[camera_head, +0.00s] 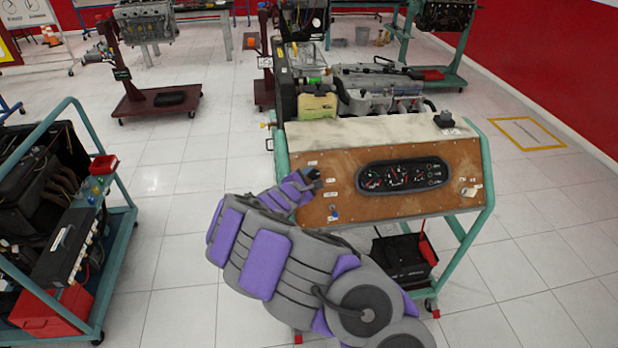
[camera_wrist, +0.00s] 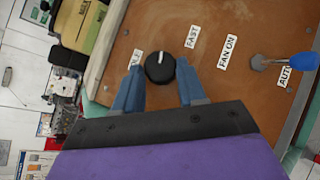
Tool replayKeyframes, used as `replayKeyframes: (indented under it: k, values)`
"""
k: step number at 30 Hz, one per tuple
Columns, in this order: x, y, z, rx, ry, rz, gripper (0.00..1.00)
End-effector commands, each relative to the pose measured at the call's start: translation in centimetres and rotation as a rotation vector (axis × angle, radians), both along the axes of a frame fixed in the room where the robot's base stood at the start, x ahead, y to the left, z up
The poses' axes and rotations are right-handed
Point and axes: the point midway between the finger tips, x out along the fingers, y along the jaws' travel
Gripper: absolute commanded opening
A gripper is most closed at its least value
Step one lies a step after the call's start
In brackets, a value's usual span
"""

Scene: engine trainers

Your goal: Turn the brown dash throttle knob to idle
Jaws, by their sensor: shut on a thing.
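The throttle knob (camera_wrist: 160,70) is round and looks dark, almost black, rather than brown, with a white pointer mark on its top edge. It sits on the brown dash panel (camera_head: 350,205). In the wrist view the pointer lies between a partly hidden label ending in "LE" (camera_wrist: 136,59) and the "FAST" label (camera_wrist: 192,37). My gripper (camera_wrist: 158,72) has one blue finger on each side of the knob and is shut on it. In the head view my gripper (camera_head: 312,180) is at the panel's left part and hides the knob.
A blue-tipped toggle (camera_wrist: 300,62) stands right of the knob, near the "FAN ON" label (camera_wrist: 228,51). A gauge cluster (camera_head: 403,175) fills the panel's middle. An engine (camera_head: 385,92) is behind the panel. Another trainer cart (camera_head: 75,235) stands left, with open floor between.

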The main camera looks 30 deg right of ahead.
Motion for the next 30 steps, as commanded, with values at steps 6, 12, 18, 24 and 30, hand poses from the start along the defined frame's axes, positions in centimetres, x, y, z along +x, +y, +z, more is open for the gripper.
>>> replayKeyframes:
  k: [6, 12, 18, 24, 30]
  values:
    - [0.35, -0.2, 0.5, -0.005, -0.008, 0.004, 0.12]
    - [0.37, -0.06, 0.48, -0.006, -0.007, 0.002, 0.12]
    - [0.35, -0.02, 0.35, -0.011, -0.005, 0.008, 0.12]
    - [0.22, -0.07, -0.05, -0.046, 0.007, 0.039, 0.12]
    - [0.18, -0.02, -0.14, -0.126, 0.031, 0.113, 0.12]
